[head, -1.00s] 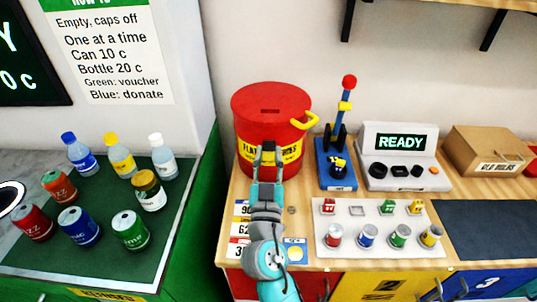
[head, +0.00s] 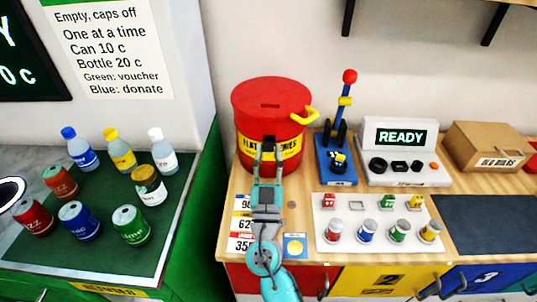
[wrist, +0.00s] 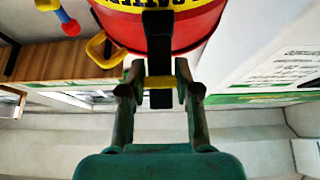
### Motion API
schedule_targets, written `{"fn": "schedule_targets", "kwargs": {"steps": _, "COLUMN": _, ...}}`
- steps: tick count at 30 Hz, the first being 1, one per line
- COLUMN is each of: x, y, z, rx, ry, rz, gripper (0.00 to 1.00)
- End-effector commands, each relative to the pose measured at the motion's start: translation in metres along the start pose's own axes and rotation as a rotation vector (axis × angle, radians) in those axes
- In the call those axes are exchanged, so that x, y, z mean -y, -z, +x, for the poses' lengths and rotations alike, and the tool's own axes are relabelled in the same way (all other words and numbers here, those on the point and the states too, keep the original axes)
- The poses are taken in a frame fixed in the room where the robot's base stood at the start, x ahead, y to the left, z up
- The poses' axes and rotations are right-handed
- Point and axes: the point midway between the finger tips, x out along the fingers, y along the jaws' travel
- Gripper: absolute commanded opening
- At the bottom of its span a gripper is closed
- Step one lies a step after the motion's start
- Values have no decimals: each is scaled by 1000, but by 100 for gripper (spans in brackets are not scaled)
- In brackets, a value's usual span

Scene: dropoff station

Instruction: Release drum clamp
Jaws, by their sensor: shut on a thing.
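The clamp's far side is hidden.
To the right stand a blue lever stand (head: 337,165) with a red knob, a READY console (head: 401,166) and a cardboard box (head: 488,147). A white tray (head: 372,212) holds small bulbs and blocks. Number cards (head: 242,224) lie left of my arm. Bottles and cans stand on the green counter (head: 107,245).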

Motion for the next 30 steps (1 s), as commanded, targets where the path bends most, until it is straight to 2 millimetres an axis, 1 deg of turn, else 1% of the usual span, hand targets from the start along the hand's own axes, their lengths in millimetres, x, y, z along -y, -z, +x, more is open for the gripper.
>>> {"fn": "schedule_targets", "kwargs": {"steps": 8, "x": 0, "y": -1, "z": 0, "rx": 1, "ry": 1, "rz": 0, "gripper": 0}}
{"fn": "schedule_targets", "kwargs": {"steps": 9, "x": 0, "y": -1, "z": 0, "rx": 1, "ry": 1, "rz": 0, "gripper": 34}}
{"fn": "schedule_targets", "kwargs": {"steps": 11, "x": 0, "y": -1, "z": 0, "rx": 1, "ry": 1, "rz": 0, "gripper": 49}}
{"fn": "schedule_targets", "kwargs": {"steps": 12, "x": 0, "y": 0, "z": 0, "rx": 1, "ry": 1, "rz": 0, "gripper": 58}}
{"fn": "schedule_targets", "kwargs": {"steps": 20, "x": 0, "y": 0, "z": 0, "rx": 1, "ry": 0, "rz": 0, "gripper": 58}}
{"fn": "schedule_targets", "kwargs": {"steps": 23, "x": 0, "y": 0, "z": -3, "rx": 1, "ry": 0, "rz": 0, "gripper": 58}}
{"fn": "schedule_targets", "kwargs": {"steps": 26, "x": 0, "y": -2, "z": -12, "rx": 3, "ry": 1, "rz": -1, "gripper": 58}}
{"fn": "schedule_targets", "kwargs": {"steps": 30, "x": 1, "y": 10, "z": -33, "rx": 2, "ry": 3, "rz": 1, "gripper": 58}}
